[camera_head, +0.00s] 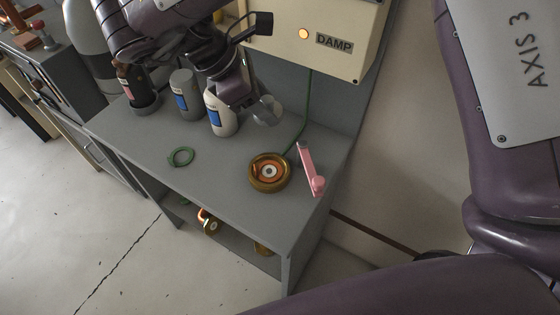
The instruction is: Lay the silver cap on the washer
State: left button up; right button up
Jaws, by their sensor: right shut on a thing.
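My right gripper (256,108) is above the grey bench, just right of a white bottle. It is shut on a rounded silver-grey piece (267,110) that looks like the silver cap; the jaws partly hide it. A brass-coloured round dish (255,183) stands on the bench below and in front of the gripper. A pale disc with a dark centre (269,171), which looks like the washer, lies in the middle of the dish with orange around it. The held piece is apart from the disc. My left gripper is not in view.
A pink bar (309,168) lies right of the dish. A white bottle (221,118), a grey bottle (185,90) and a brown bottle (131,84) stand behind. A cream box (340,38) marked DAMP is above.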

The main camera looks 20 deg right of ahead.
jog(key=f, duration=1.4)
jog(key=shift+w+a+f, duration=0.1)
jog(key=shift+a, duration=0.15)
jog(key=shift+f, duration=2.2)
jog(key=o, duration=0.9)
jog(key=b+v, duration=0.1)
jog(key=v, duration=1.1)
jog(key=shift+a, duration=0.1)
